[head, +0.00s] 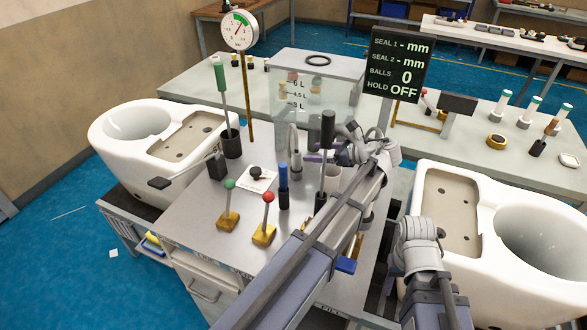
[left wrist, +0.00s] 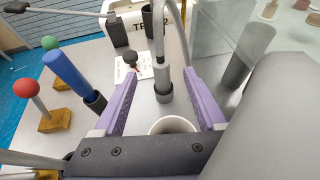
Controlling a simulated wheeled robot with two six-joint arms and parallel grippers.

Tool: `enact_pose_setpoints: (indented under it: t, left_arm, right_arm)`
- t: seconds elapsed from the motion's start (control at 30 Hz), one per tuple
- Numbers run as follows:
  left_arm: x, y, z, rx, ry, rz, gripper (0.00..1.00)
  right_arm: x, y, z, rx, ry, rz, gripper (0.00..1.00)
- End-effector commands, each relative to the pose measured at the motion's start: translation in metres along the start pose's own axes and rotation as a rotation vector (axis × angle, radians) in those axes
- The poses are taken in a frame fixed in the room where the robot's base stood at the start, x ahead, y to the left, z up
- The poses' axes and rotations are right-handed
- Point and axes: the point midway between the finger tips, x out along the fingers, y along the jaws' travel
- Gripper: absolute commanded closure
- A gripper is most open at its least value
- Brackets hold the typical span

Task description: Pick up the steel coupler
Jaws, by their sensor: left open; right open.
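In the head view the coupler (head: 295,166) stands mid-worktop, left of my left arm. My left gripper (left wrist: 160,73) is open, its two purple fingers apart on either side of the coupler in the left wrist picture. My right gripper is not in view.
A white cup (left wrist: 173,125) stands close to the coupler. A blue-handled tool (head: 283,180) and red (head: 268,197) and green (head: 230,184) knobbed levers stand to the left. A clear tank (head: 320,93) stands behind. White toilet bowls flank the worktop.

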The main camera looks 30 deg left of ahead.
Motion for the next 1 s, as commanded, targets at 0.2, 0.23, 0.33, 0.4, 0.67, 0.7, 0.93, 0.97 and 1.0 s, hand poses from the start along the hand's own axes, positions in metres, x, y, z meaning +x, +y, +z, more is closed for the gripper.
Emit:
enact_pose_setpoints:
  t: [0.2,0.23,0.33,0.4,0.67,0.7,0.93,0.97,1.0]
  left_arm:
    - [0.003,0.0,-0.004,0.0,0.0,0.0,0.26]
    - [0.004,0.0,-0.004,-0.001,0.0,0.0,0.26]
    - [0.012,0.0,-0.005,-0.001,0.0,0.001,0.26]
    - [0.02,0.0,-0.006,-0.002,0.0,0.002,0.26]
    - [0.03,0.0,-0.005,-0.001,0.0,0.0,0.26]
    - [0.033,0.0,-0.005,-0.001,0.0,0.001,0.26]
    - [0.063,-0.001,-0.009,-0.001,0.0,0.002,0.26]
    - [0.067,-0.001,-0.008,-0.001,0.0,0.002,0.26]
    - [0.072,-0.001,-0.008,-0.001,0.0,0.002,0.26]
  right_arm:
    - [0.005,-0.001,0.0,0.0,0.0,0.0,0.5]
    - [0.005,-0.001,0.0,0.0,0.0,0.0,0.5]
    - [0.009,-0.001,-0.001,0.0,0.0,0.0,0.5]
    - [0.013,-0.001,-0.001,0.0,0.0,0.0,0.5]
    - [0.016,-0.002,-0.001,0.0,0.0,0.0,0.5]
    - [0.017,-0.002,-0.001,0.0,0.0,0.0,0.5]
    - [0.032,-0.003,-0.002,0.0,0.0,0.0,0.5]
    - [0.033,-0.003,-0.002,0.0,0.0,0.0,0.5]
    - [0.035,-0.003,-0.002,0.0,0.0,0.0,0.5]
